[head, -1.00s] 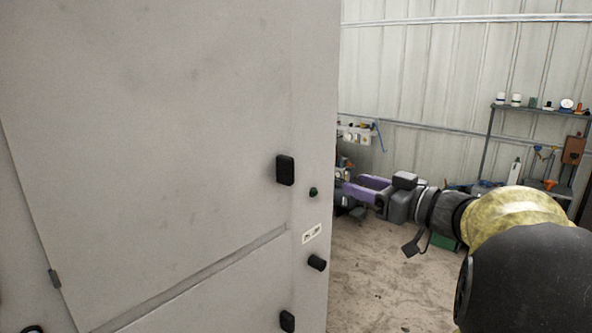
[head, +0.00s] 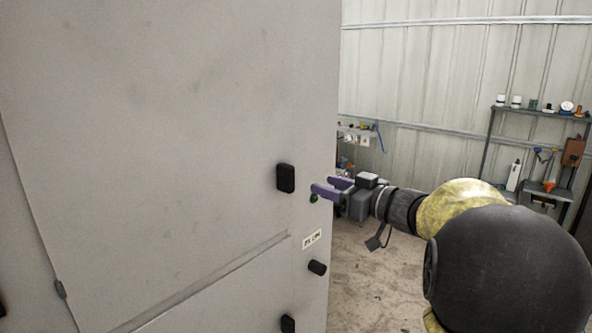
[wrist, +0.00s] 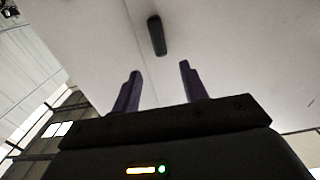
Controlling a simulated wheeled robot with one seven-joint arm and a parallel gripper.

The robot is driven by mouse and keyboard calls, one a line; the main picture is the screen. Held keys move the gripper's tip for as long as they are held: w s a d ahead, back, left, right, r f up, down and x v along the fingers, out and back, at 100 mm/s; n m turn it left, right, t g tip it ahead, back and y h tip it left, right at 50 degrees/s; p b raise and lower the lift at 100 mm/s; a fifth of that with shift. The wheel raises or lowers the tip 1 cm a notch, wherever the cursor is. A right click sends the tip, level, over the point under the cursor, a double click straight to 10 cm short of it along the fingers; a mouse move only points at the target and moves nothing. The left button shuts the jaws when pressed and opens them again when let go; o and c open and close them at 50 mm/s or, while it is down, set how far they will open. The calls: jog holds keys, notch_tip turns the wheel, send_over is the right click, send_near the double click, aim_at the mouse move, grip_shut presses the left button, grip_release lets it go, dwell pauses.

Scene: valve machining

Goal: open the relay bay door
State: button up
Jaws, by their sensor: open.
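The relay bay door is likely the large upper pale grey panel (head: 150,130) of the cabinet in the head view; it looks closed, with its hinge side at the left. A black upright handle (head: 285,178) is at its right edge. The same kind of handle (wrist: 156,35) shows in the wrist view, ahead of the fingertips and between their lines. My gripper (head: 322,187) has purple fingers, is open and empty, and points left toward the handle, a short way to its right and apart from it. In the wrist view my gripper (wrist: 159,70) has nothing between its fingers.
Below the handle are a green button (head: 313,198), a small label (head: 312,239), a black knob (head: 317,267) and a lower black handle (head: 288,323). A shelf rack (head: 530,112) with small items stands at the far right. The floor right of the cabinet is bare.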

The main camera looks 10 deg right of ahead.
aim_at(293, 174)
jog(key=p+x, duration=0.3)
jog(key=x, duration=0.6)
jog(key=shift+w+a, duration=0.2)
jog(key=shift+w, duration=0.15)
grip_shut()
